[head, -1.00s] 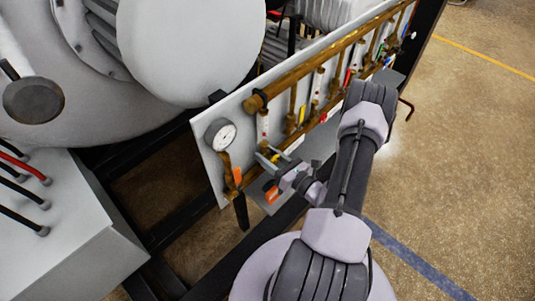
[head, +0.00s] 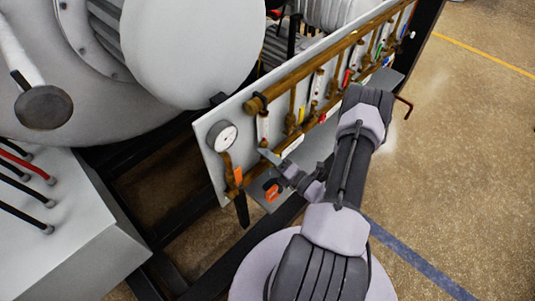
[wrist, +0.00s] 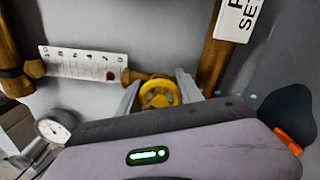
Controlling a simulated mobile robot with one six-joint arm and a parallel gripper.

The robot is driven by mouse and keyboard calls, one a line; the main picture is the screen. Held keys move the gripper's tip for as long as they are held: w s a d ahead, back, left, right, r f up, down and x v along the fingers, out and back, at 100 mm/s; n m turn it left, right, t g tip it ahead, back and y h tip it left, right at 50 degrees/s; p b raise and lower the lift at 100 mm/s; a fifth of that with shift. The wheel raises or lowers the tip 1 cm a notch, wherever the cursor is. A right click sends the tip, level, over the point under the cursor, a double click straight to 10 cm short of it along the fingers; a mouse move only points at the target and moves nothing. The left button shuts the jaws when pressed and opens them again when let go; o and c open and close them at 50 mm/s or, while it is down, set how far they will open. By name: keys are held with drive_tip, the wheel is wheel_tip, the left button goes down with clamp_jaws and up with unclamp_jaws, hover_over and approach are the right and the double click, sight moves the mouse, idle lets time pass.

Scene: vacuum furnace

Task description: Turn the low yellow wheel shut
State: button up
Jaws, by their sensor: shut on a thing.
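The low yellow wheel (wrist: 160,94) is a small spoked handwheel on the brass pipework of the panel. In the wrist view it sits between the two pale fingers of my gripper (wrist: 158,90), one on each side of its rim. My gripper is shut on it. In the head view my gripper (head: 268,157) reaches the lower near part of the panel, and I cannot make out the wheel there. The lower part of the wheel is partly hidden by the gripper body in the wrist view.
The grey panel (head: 212,172) carries brass pipes and several coloured valves. A round gauge (head: 222,136) is at its near end. An orange part (head: 272,192) sits below my gripper. The large furnace body (head: 190,50) stands behind. Open floor (head: 460,160) lies to the right.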

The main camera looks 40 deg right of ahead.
drive_tip(key=m, duration=0.5)
drive_tip(key=shift+m+p, duration=0.3)
drive_tip(key=shift+p, duration=0.05)
idle(0.3)
drive_tip(key=o, duration=1.4)
